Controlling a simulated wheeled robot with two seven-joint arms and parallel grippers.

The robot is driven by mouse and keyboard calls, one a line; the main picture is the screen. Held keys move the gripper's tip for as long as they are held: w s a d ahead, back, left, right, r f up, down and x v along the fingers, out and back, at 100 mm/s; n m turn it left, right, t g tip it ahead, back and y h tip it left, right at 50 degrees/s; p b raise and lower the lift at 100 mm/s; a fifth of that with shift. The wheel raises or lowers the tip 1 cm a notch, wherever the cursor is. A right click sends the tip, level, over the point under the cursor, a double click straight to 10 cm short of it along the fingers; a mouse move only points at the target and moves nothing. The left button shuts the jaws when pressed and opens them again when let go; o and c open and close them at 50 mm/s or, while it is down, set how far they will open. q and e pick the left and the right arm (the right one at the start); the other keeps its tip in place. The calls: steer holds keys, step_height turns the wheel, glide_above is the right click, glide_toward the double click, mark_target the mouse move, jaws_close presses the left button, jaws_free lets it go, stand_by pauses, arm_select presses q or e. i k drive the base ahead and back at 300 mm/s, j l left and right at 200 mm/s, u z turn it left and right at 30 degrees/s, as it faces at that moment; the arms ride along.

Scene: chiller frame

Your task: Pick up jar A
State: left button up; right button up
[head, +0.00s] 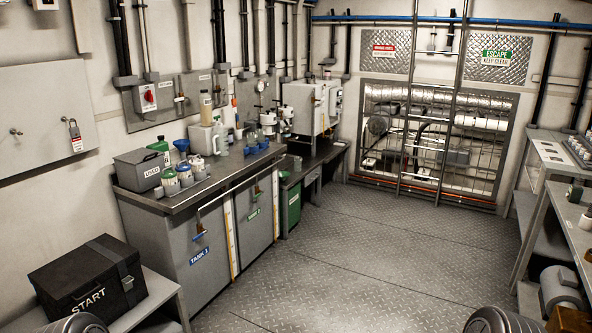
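Several small pale jars stand together on the dark top of the tank bench at left centre. One jar (171,183) has a green top, and a second jar (185,175) and a third jar (199,168) stand just right of it. Their labels are too small to read, so I cannot tell which is jar A. Neither gripper shows. Only rounded grey parts, apparently of my own arms, show at the bottom edge, far from the jars.
A grey "USED" box (140,170) stands left of the jars; bottles and blue cups (256,149) stand behind and right. A black START case (88,280) sits on a low bench at front left. Shelving (545,190) lines the right. The tread-plate floor (345,245) between is clear.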

mark_target(297, 160)
steer(key=i+l+z, duration=0.3)
steer(key=i, duration=0.6)
steer(key=i+z, duration=0.25)
steer(key=i, duration=3.3)
steer(key=i+u, duration=0.1)
steer(key=i, duration=0.5)
steer(key=i+l+u, duration=0.1)
steer(key=i, duration=0.5)
steer(key=i+l+u, duration=0.1)
steer(key=i, duration=0.5)
steer(key=i+l+u, duration=0.25)
steer(key=i+u, duration=0.25)
steer(key=i+l+u, duration=0.7)
steer(key=l+u, duration=0.3)
steer(key=i+l+u, duration=0.1)
steer(key=i, duration=0.55)
